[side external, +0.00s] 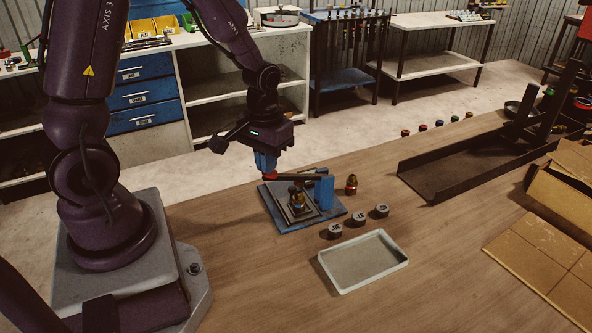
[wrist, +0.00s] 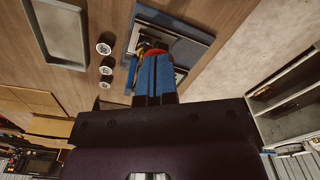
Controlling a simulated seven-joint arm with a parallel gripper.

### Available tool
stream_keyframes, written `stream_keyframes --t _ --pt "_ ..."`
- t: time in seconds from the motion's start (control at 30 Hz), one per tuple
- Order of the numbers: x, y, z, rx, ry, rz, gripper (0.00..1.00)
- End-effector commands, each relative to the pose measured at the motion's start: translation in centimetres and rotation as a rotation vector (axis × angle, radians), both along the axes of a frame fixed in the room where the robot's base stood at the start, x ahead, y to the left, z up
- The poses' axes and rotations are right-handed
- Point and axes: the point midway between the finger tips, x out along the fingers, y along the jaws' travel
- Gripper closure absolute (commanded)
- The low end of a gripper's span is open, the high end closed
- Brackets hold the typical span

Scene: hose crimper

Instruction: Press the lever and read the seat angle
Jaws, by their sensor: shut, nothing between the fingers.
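The hose crimper stands on a blue base plate (side external: 283,222), with a blue upright post (side external: 324,190) and a dark lever (side external: 298,179) running left from it. The lever's red end (side external: 270,176) is right at my gripper's fingertips (side external: 266,170). A brass fitting (side external: 297,197) stands in the dark seat block below the lever. In the wrist view, my blue fingers (wrist: 157,68) are together and empty, with the red lever end (wrist: 155,51) just past their tips. I cannot tell whether they touch it. The seat angle cannot be read from these views.
A red-and-brass fitting (side external: 351,186) stands right of the plate. Three grey round parts (side external: 358,219) stand in front, near an empty tray (side external: 362,262). A dark metal channel (side external: 440,180) and cardboard boxes (side external: 567,190) occupy the right. The table between tray and robot base is clear.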

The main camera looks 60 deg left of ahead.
Motion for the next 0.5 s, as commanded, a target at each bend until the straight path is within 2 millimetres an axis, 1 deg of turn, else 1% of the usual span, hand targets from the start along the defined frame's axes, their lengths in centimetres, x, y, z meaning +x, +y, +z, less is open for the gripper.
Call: stream_keyframes --t 0.5 --pt "0.0 0.0 -1.9 0.0 0.001 0.0 1.0"
